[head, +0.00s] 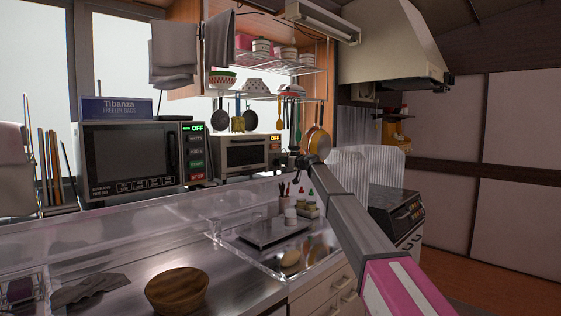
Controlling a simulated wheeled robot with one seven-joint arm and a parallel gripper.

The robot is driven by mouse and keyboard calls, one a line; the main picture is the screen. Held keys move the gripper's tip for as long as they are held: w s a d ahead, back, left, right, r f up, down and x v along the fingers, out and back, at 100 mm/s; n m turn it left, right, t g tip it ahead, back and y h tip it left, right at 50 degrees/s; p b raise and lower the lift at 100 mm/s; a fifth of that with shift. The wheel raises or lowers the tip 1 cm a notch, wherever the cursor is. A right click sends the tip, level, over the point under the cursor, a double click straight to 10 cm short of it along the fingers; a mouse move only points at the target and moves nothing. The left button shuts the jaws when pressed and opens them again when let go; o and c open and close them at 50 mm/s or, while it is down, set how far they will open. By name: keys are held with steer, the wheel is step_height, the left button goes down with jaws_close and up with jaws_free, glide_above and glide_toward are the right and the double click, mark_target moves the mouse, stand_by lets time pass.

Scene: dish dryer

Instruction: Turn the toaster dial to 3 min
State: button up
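The toaster (246,153) is a small light-coloured oven with a glass door, on the back of the counter right of the microwave. Its control panel (275,150) is on the right of its front, under a small orange display reading OFF. The dial is too small to make out, and so are its markings. My arm reaches in from the lower right, and my gripper (299,160) appears just right of the control panel. I cannot tell if it touches the toaster. Its fingers are too small and dark to tell whether they are open or shut.
A microwave (128,157) with a green OFF display stands left of the toaster. Clear panels (110,237) run along the counter. A scale (273,233), bottles and a wooden bowl (177,290) are in front. Pans and utensils hang above the toaster. A stove (398,217) is at right.

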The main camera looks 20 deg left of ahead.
steer(key=shift+x, duration=1.9)
jaws_close()
steer(key=shift+m, duration=0.5)
steer(key=m, duration=0.6)
steer(key=w+f+m, duration=0.1)
steer(key=m, duration=0.6)
steer(key=d+f+m, duration=0.1)
steer(key=m, duration=0.6)
steer(key=shift+w+f, duration=0.25)
steer(key=shift+m, duration=0.3)
